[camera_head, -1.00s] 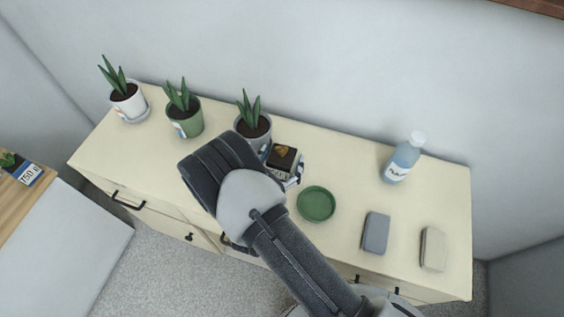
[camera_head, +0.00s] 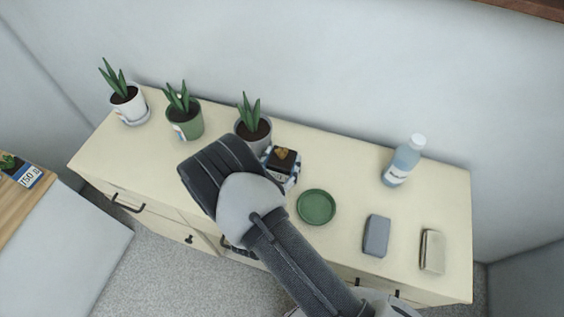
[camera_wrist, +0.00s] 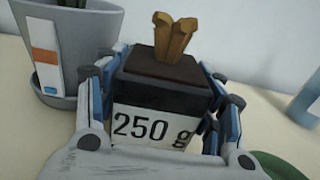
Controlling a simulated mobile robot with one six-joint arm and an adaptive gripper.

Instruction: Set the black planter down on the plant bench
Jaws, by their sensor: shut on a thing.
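The black planter (camera_head: 283,161) is a small dark box with brown soil and a yellow-brown stub on top. In the wrist view the black planter (camera_wrist: 160,85) stands about upright, with a white "250 g" label facing me. My gripper (camera_wrist: 165,98) is shut on it, with blue-and-grey fingers along both sides. In the head view my gripper (camera_head: 281,170) is partly hidden by my forearm. The plant bench, a long cream cabinet (camera_head: 345,165), lies under the planter. The planter's base is hidden, so I cannot tell whether it touches the top.
A grey pot (camera_head: 263,138) stands close left of the planter. A green saucer (camera_head: 316,207) lies to its right. A green pot (camera_head: 188,125) and a white pot (camera_head: 130,107) stand farther left. A bottle (camera_head: 402,163), a grey block (camera_head: 376,236) and a beige block (camera_head: 432,251) are right.

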